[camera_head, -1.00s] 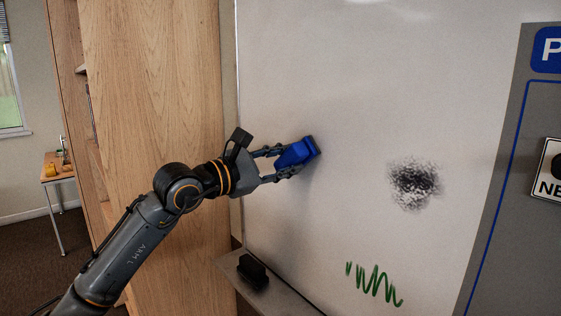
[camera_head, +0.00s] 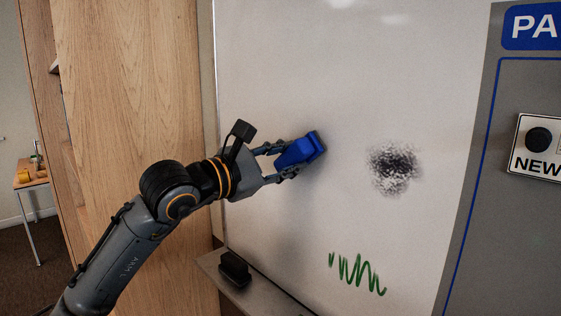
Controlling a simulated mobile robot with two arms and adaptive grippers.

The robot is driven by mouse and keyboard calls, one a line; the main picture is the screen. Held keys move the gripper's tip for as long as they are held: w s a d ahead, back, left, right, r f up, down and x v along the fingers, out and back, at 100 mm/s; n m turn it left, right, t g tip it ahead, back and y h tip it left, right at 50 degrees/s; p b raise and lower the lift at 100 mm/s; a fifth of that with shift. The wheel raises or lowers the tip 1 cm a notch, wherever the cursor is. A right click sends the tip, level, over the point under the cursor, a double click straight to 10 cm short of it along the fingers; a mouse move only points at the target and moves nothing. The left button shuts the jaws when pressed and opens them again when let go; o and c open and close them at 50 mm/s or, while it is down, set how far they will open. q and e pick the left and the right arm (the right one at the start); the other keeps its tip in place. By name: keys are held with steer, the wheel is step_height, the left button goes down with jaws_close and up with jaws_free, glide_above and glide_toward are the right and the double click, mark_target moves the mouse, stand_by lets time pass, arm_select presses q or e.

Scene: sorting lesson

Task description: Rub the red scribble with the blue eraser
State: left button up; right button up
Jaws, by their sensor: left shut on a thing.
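My left gripper (camera_head: 281,163) is shut on the blue eraser (camera_head: 299,152). The eraser's dark pad side faces the whiteboard (camera_head: 290,60) and is at or very near its surface; I cannot tell whether it touches. No red scribble shows; the board there may be hidden behind the eraser and gripper. A green scribble (camera_head: 357,275) is low on the board, below and right of the eraser. A black speckled smudge (camera_head: 394,168) is to the right of the eraser. My right gripper is not in view.
A black eraser (camera_head: 235,268) lies on the ledge (camera_head: 268,298) under the board. A wooden cabinet (camera_head: 125,120) stands left of the board. A small table (camera_head: 32,180) is far left.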

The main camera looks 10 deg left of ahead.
arm_select(q)
steer(key=shift+b, duration=0.3)
steer(key=shift+w+a, duration=1.45)
steer(key=shift+a, duration=0.4)
steer(key=shift+w+a, duration=1.4)
steer(key=shift+a, duration=0.4)
steer(key=shift+w+a, duration=1.45)
steer(key=shift+a, duration=0.4)
steer(key=b+v, duration=0.2)
steer(key=v, duration=0.4)
steer(key=shift+d+b, duration=0.1)
steer(key=shift+b, duration=0.25)
steer(key=shift+s, duration=0.1)
